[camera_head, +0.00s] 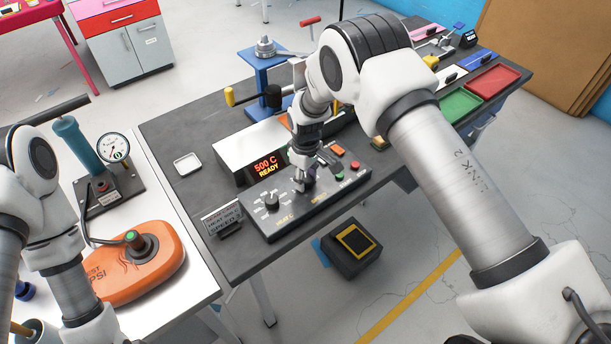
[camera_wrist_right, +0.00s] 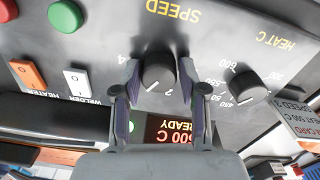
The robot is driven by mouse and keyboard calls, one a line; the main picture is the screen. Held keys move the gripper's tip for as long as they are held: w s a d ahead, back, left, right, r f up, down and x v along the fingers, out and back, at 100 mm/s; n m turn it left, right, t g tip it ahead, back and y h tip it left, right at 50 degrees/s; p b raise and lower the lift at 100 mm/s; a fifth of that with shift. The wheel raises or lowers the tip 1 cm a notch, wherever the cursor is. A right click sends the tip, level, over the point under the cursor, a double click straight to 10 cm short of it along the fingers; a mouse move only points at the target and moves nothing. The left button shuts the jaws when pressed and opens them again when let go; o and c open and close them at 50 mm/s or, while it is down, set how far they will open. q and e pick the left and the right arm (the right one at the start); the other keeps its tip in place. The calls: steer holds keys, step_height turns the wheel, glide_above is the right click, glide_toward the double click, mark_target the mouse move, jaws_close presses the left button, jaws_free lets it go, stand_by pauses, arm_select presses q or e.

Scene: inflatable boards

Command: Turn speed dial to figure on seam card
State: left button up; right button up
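The black speed dial (camera_wrist_right: 158,75) sits on the dark control panel (camera_head: 328,197) under the word SPEED. In the right wrist view its white mark points to the lower left, between the visible figures 2 and 4; a finger covers part of the scale. My right gripper (camera_wrist_right: 159,76) has its two fingers on either side of the dial, with narrow gaps showing, so it looks open around it. In the head view the right gripper (camera_head: 304,183) hides the dial. The seam card (camera_head: 222,219) stands left of the panel; SPEED 3 is readable in the wrist view (camera_wrist_right: 300,113). My left gripper is out of view.
The heat dial (camera_head: 272,201) is close left of my right gripper. A display (camera_head: 266,167) reads 500 C READY behind the panel. Red and green buttons and rocker switches are to the right. An orange inflatable board (camera_head: 140,270) lies on the white table.

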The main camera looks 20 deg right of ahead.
mark_target(306, 178)
steer(key=shift+o, duration=0.6)
steer(key=shift+r, duration=0.3)
step_height(306, 178, up, 11)
steer(key=shift+r, duration=0.2)
